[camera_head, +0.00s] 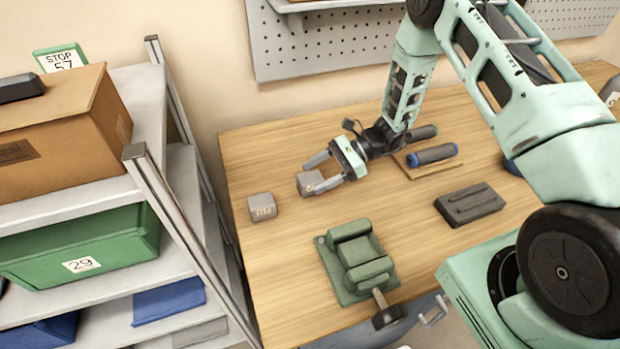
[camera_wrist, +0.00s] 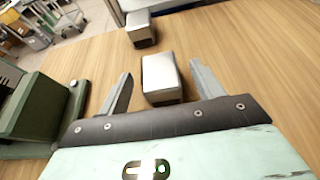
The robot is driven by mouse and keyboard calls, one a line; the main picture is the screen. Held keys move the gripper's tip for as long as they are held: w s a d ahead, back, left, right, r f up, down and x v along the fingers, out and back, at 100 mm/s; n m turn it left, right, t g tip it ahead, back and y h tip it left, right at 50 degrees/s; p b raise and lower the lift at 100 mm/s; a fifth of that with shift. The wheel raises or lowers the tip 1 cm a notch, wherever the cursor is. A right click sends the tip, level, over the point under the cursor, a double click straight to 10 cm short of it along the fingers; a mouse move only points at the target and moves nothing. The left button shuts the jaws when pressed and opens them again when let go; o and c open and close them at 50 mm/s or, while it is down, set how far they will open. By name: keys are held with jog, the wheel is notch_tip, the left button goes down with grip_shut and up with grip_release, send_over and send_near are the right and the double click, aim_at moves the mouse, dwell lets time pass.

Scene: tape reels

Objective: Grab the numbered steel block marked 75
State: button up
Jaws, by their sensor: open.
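Two small grey steel blocks sit on the wooden table (camera_head: 285,255). One block (camera_head: 309,183) lies between the fingertips of my gripper (camera_head: 316,175); its marking is partly hidden and I cannot read it. The other block (camera_head: 262,208) stands apart to the left, with a marking on its front too blurred to read surely. I cannot tell which one is 75. In the wrist view, my open gripper (camera_wrist: 161,72) has a finger on each side of the nearer block (camera_wrist: 162,78), with gaps visible. The other block (camera_wrist: 141,30) is beyond it.
A green vise (camera_head: 357,262) is bolted near the table's front. A dark grey block-like item (camera_head: 469,204) and rollers on a wooden board (camera_head: 432,155) lie to the right. A shelf with a cardboard box (camera_head: 60,130) and green bin (camera_head: 85,247) stands left.

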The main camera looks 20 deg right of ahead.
jog(key=shift+x, duration=1.25)
jog(key=c, duration=1.3)
jog(key=shift+r, duration=0.1)
